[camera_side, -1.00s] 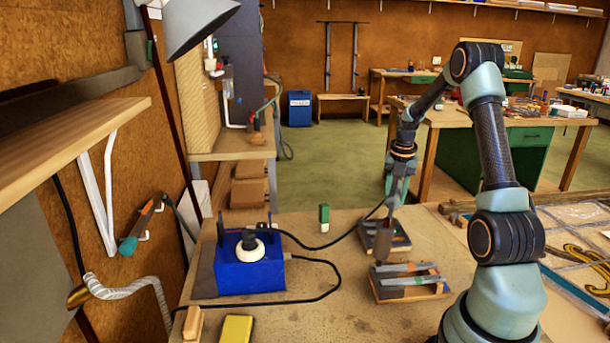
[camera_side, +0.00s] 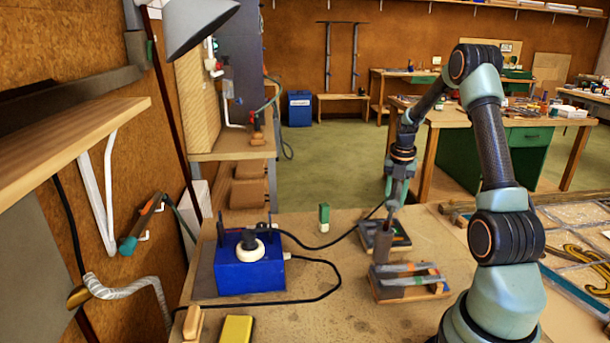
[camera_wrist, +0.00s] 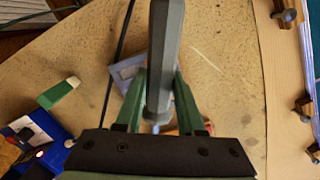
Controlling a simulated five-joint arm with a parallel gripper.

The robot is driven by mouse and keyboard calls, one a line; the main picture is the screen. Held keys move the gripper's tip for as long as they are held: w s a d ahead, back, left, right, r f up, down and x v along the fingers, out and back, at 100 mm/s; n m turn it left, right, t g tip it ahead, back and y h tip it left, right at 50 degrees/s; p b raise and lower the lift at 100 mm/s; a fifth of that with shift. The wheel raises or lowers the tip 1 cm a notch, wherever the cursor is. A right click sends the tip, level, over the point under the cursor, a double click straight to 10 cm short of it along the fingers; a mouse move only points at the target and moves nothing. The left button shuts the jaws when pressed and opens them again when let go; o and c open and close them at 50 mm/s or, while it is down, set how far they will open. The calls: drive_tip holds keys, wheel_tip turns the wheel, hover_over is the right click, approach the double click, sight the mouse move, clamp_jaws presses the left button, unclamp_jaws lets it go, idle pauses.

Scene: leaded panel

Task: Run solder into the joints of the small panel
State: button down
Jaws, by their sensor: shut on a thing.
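My gripper (camera_side: 394,205) points down above the bench. In the wrist view its two green fingers (camera_wrist: 160,100) are closed on a long grey bar-like tool (camera_wrist: 164,50). Below the gripper in the side view is a brown-grey block-like part (camera_side: 382,247), at the dark tray; I cannot tell whether it belongs to the held tool. A blue box (camera_side: 248,272) with a dark knob in a white collar stands to the left, and a black cord runs from it towards the gripper. A leaded glass panel (camera_side: 586,213) lies at the right, partly behind my arm.
A dark tray (camera_side: 402,242) is beside the gripper. A wooden tray with grey bars (camera_side: 410,290) is in front. A green-and-white block (camera_side: 324,217) stands behind the cord. A yellow block (camera_side: 236,329) lies at the front left. The front middle is bare.

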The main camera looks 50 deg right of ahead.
drive_tip(key=shift+r, duration=3)
